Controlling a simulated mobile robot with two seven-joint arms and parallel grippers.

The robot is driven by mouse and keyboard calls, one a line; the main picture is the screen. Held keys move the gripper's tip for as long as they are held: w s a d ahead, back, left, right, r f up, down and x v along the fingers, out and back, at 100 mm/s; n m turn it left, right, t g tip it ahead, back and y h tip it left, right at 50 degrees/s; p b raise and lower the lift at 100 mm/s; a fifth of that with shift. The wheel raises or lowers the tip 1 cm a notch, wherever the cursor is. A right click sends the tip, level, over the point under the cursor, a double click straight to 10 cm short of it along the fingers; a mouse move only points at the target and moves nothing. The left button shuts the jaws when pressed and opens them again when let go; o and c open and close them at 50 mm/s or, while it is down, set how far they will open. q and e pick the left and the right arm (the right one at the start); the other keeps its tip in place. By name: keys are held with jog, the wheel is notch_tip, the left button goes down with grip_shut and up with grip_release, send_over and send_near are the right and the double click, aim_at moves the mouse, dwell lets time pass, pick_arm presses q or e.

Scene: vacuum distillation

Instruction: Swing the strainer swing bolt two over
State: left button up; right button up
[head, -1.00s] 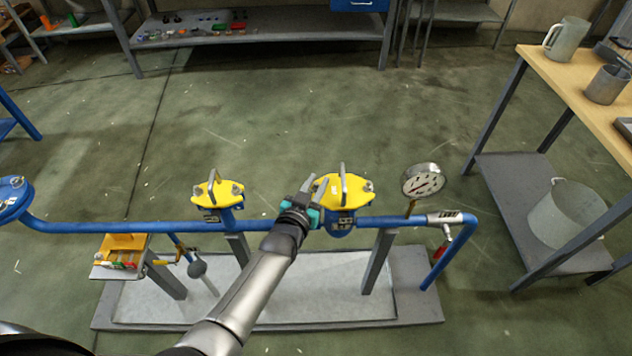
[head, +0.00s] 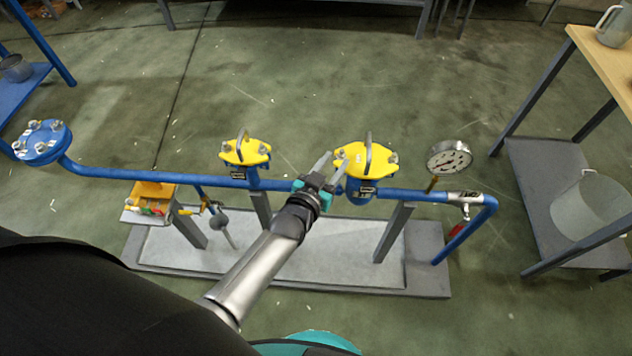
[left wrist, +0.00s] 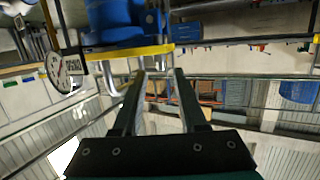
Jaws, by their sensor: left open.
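Two strainers with yellow covers and arched grey handles stand on a blue pipe: a left one (head: 246,153) and a right one (head: 367,158). Each cover has silver bolts at its edges; the pictures do not tell which is bolt two. My left gripper (head: 332,163) is open, its fingertips at the left edge of the right strainer's cover. Nothing is between the fingers; contact cannot be told. My right gripper is not in view.
A pressure gauge (head: 449,158) stands on the pipe right of the strainers. A wooden-topped bench (head: 606,58) stands at the right. Floor behind the pipe is clear.

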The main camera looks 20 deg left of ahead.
pick_arm(q)
jog(key=p+v, duration=0.2)
jog(key=v, duration=0.8)
jog(key=s+f+g, duration=0.4)
jog(key=s+f, duration=0.2)
jog(key=f, duration=0.5)
jog(key=s+f+g, duration=0.4)
jog(key=s+f, duration=0.3)
jog(key=f, duration=0.3)
jog(key=s+a+f+g, duration=0.1)
jog(key=s+f+g, duration=0.1)
jog(key=s, duration=0.4)
jog(key=s+a+f+g+y, duration=0.1)
jog(key=s+a+f+g, duration=0.1)
jog(key=s+f, duration=0.2)
jog(key=s+a+f+m+g, duration=0.1)
jog(key=s+f, duration=0.3)
jog(key=s, duration=0.6)
jog(key=shift+a+g+y+b, duration=0.3)
jog(key=shift+a+g, duration=0.2)
jog(key=shift+g, duration=0.2)
